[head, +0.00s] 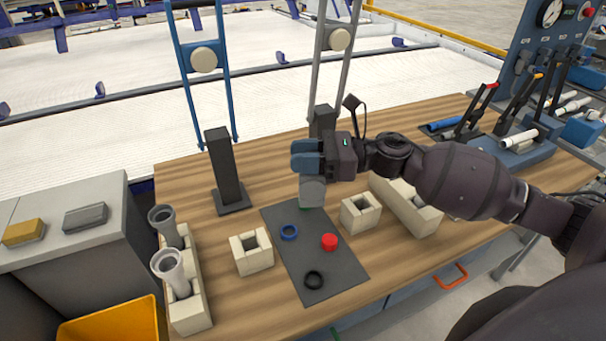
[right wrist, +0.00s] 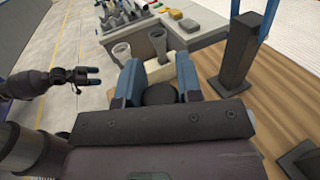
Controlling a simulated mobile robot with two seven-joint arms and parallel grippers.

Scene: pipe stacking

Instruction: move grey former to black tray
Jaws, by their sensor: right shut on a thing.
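My right gripper (head: 307,163) is shut on a light grey piece (head: 312,190), which hangs below the fingers over the far end of a flat dark mat (head: 318,268). In the right wrist view, a round dark top (right wrist: 158,94) shows between the blue fingers. I cannot tell whether the grey piece touches the mat. A blue ring (head: 289,232), a red cap (head: 329,242) and a black ring (head: 314,280) lie on the mat. My left gripper (right wrist: 92,76) shows only in the right wrist view, with its fingers apart and empty.
Two grey flanged pipes (head: 168,265) stand in a beige holder at the left. Beige blocks (head: 252,252) flank the mat. A dark post (head: 224,170) stands behind it. A dark tray with a blue pipe (head: 440,124) is at the back right. An orange bin (head: 110,322) is front left.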

